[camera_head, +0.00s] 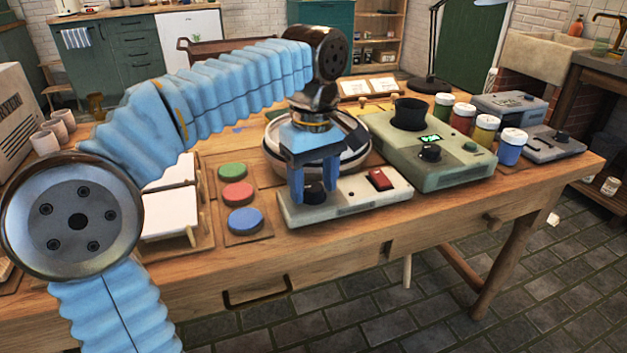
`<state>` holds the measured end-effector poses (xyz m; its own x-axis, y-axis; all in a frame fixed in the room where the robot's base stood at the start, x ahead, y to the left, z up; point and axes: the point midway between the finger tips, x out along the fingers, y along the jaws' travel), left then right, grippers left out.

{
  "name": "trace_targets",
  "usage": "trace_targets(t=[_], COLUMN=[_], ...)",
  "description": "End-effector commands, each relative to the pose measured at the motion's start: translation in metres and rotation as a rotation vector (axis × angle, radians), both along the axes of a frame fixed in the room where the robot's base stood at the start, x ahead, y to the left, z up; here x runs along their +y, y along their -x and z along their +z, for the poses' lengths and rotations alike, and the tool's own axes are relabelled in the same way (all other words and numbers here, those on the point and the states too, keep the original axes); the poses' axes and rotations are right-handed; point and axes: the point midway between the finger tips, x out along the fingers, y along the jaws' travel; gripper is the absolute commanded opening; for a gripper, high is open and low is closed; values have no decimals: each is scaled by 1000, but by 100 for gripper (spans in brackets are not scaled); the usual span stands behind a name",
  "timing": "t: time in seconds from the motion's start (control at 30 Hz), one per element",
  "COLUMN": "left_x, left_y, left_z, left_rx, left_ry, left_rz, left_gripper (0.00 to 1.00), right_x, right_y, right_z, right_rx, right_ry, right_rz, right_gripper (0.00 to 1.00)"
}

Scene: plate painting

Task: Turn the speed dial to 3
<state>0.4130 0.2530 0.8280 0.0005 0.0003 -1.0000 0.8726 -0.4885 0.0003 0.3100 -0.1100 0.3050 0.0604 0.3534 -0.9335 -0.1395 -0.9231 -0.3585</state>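A pale control box (352,205) stands at the table's front edge, with a red switch (380,179) on its right and a black dial (314,192) on its left. My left gripper (315,183) points down over this dial, its two blue fingers apart, one on each side of the knob. I cannot tell whether the fingers touch it. The dial's markings and setting are not readable. A round wheel with a pale basin (275,148) sits behind the box, partly hidden by the gripper. My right gripper is not in view.
A green device (455,172) with a black cup and knobs stands right of the box. Several paint jars (485,130) stand beside it. Red, green and blue discs (244,220) lie to the left. A white rack (170,213) is further left.

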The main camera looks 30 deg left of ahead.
Motion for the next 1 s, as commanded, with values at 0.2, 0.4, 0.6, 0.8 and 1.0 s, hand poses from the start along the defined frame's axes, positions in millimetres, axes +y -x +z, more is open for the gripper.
trace_targets(t=[0.2, 0.4, 0.6, 0.8, 1.0], left_x=[0, 0, 0, 0, 1], left_y=[0, 0, 0, 0, 0], left_z=[0, 0, 1, 3, 3], left_rx=[0, 0, 1, 1, 1], left_ry=[0, 0, -1, 0, 0], left_rz=[0, -2, -35, -138, -305], left_gripper=[23, 7, 7, 7, 7], right_x=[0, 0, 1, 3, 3], right_y=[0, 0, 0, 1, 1], right_z=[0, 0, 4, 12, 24], right_rx=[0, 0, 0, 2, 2], right_ry=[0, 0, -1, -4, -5], right_rz=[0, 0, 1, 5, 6], right_gripper=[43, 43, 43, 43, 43])
